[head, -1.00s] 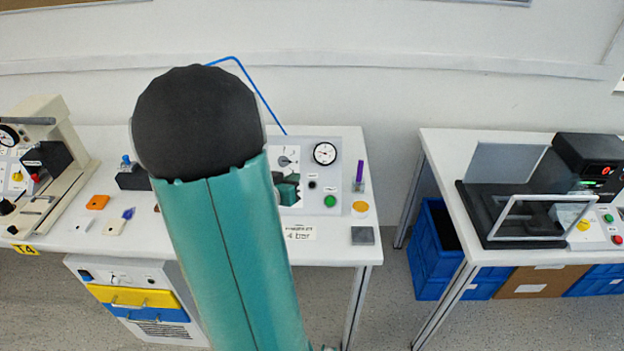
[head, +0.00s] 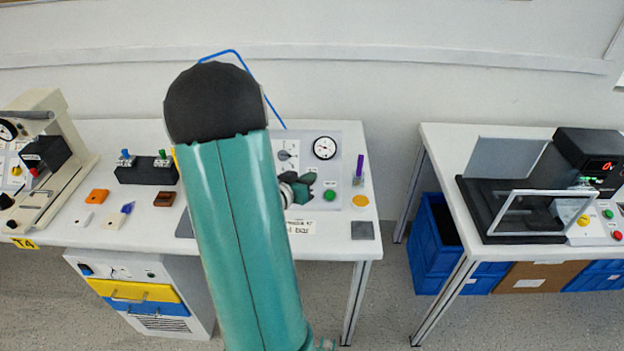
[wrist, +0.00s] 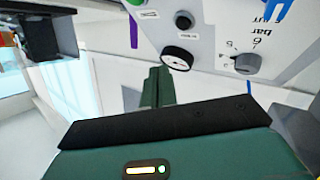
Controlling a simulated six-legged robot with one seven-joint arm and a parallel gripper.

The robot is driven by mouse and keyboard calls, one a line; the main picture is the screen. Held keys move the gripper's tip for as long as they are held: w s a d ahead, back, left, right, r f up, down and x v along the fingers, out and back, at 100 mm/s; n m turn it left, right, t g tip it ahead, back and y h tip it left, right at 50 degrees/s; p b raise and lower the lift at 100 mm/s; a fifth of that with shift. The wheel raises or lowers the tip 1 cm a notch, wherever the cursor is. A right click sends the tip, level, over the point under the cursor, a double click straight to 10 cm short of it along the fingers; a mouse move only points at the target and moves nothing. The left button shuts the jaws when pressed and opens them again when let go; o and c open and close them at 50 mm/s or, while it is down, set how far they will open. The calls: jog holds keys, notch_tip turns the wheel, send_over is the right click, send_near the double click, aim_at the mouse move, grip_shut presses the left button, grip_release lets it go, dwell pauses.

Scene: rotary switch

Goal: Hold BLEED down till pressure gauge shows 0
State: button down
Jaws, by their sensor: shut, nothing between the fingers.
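The white panel (head: 350,165) on the middle bench carries a round pressure gauge (head: 324,148), a rotary knob (head: 288,156) and a green button (head: 330,195). The gauge's needle is off to the left; its reading is too small to tell. In the wrist view, the gauge (wrist: 178,58), the knob (wrist: 248,63) and a black button (wrist: 183,20) with an unreadable small label appear upside down. My gripper (head: 308,182) is shut and empty in front of the panel, left of the green button. Its green fingertips (wrist: 157,72) look apart from the black button, which the gripper hides in the head view.
A purple marker (head: 359,168) stands at the panel's right, above a yellow disc (head: 361,201). A pressure card (head: 300,227) lies at the panel's front. A black block (head: 146,170) and small parts lie left. My arm covers the bench middle. Another bench stands right.

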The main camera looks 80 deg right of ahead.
jog(key=shift+w+d+f, duration=0.15)
jog(key=shift+d+f, duration=0.55)
jog(key=shift+f, duration=0.15)
jog(key=shift+w+d+f, duration=0.15)
jog(key=shift+d+f, duration=0.55)
jog(key=shift+f, duration=0.15)
jog(key=shift+d+f, duration=0.1)
dwell(0.7)
jog(key=shift+d+f, duration=0.2)
jog(key=shift+f, duration=0.05)
jog(key=shift+w+d+f, duration=0.1)
jog(key=shift+d+f, duration=0.15)
jog(key=shift+f, duration=0.05)
dwell(0.8)
jog(key=shift+a+r, duration=0.1)
dwell(2.5)
jog(key=shift+a+r, duration=0.45)
jog(key=shift+r, duration=0.1)
jog(key=shift+s+a+r, duration=0.25)
jog(key=shift+a+r, duration=0.55)
jog(key=shift+r, duration=0.15)
jog(key=shift+s+a+r, duration=0.25)
jog(key=shift+a+r, duration=0.5)
jog(key=shift+r, duration=0.2)
